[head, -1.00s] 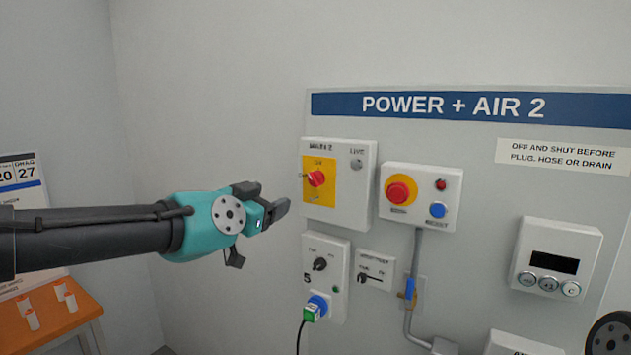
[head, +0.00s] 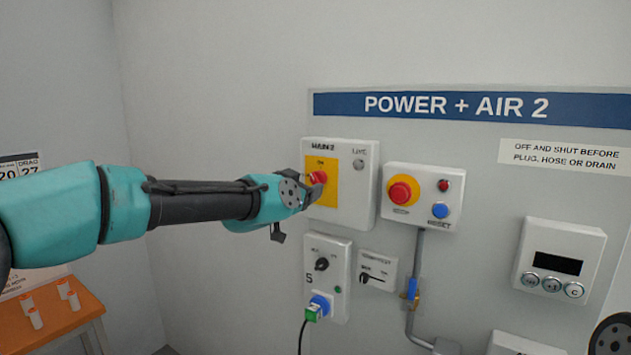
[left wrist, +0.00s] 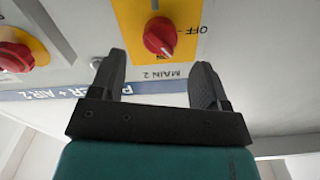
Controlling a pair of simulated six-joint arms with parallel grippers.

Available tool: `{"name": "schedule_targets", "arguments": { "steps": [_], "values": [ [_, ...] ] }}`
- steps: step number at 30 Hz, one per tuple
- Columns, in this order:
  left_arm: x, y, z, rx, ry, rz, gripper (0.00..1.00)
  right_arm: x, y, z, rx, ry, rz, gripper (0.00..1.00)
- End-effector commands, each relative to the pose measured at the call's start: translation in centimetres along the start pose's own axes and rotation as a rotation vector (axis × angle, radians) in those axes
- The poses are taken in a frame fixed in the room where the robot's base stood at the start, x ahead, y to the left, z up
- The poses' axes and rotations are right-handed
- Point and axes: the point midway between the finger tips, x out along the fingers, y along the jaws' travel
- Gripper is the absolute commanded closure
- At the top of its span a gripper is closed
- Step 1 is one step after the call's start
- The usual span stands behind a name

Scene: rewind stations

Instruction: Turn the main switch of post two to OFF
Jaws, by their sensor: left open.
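The main switch is a red rotary knob (head: 318,177) on a yellow plate (head: 328,190) in a white box labelled MAIN 2 (head: 352,210). In the left wrist view the knob (left wrist: 160,36) appears upside down, its white pointer mark toward ON, with OFF printed to the right. My left gripper (head: 313,186) is at the box, its fingers close to the knob and partly over the plate. In the left wrist view the jaws (left wrist: 157,68) are apart and empty, with the knob in line with the gap; contact cannot be made out.
Right of the box is a red stop button (head: 402,192) with a blue reset button (head: 439,210). A display box (head: 556,262) is at right.

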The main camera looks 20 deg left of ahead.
Motion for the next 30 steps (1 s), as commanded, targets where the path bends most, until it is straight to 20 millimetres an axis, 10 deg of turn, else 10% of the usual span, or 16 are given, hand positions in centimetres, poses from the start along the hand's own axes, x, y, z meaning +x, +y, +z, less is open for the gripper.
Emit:
{"name": "schedule_targets", "arguments": {
  "steps": [10,23,30],
  "values": [
    [4.7,0.0,0.0,0.000,-0.001,0.001,0.31,0.0,0.0,0.0,0.000,0.000,0.000,1.00],
    [5.7,0.0,0.0,0.000,0.000,0.000,0.31,0.0,0.0,0.0,0.000,0.000,0.000,1.00],
    [5.6,0.0,0.0,0.000,0.000,0.000,0.52,0.0,0.0,0.0,0.000,0.000,0.000,1.00]
  ]
}}
